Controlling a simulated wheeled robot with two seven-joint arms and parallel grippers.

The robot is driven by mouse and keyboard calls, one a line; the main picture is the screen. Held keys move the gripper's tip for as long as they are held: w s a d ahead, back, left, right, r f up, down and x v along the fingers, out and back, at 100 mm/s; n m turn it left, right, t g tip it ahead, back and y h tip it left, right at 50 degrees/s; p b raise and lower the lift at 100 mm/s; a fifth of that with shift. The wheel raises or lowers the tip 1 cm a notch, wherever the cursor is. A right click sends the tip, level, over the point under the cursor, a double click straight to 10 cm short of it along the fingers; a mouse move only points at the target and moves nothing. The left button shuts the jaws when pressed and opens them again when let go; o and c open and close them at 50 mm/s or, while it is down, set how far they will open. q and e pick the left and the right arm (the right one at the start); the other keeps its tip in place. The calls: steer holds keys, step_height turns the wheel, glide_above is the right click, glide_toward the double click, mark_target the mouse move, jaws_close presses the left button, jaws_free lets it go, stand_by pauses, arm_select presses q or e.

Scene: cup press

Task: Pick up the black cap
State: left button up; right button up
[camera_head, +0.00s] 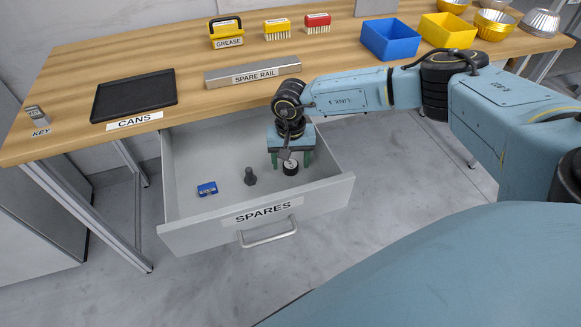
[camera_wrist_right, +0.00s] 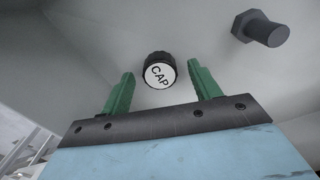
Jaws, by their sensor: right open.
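The black cap (camera_head: 290,168) is a short round piece with a white top, lying on the floor of the open drawer marked SPARES (camera_head: 262,214). In the right wrist view the cap (camera_wrist_right: 159,71) shows its white face lettered CAP. My right gripper (camera_head: 291,166) reaches down into the drawer, its green fingers on either side of the cap. In the right wrist view the fingers (camera_wrist_right: 160,84) are open, with gaps between them and the cap, which sits slightly beyond the fingertips. My left gripper is not in view.
A dark bolt (camera_head: 250,176) stands in the drawer left of the cap; it also shows in the right wrist view (camera_wrist_right: 262,29). A small blue block (camera_head: 207,189) lies further left. The drawer walls surround them.

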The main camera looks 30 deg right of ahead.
steer(key=c, duration=1.1)
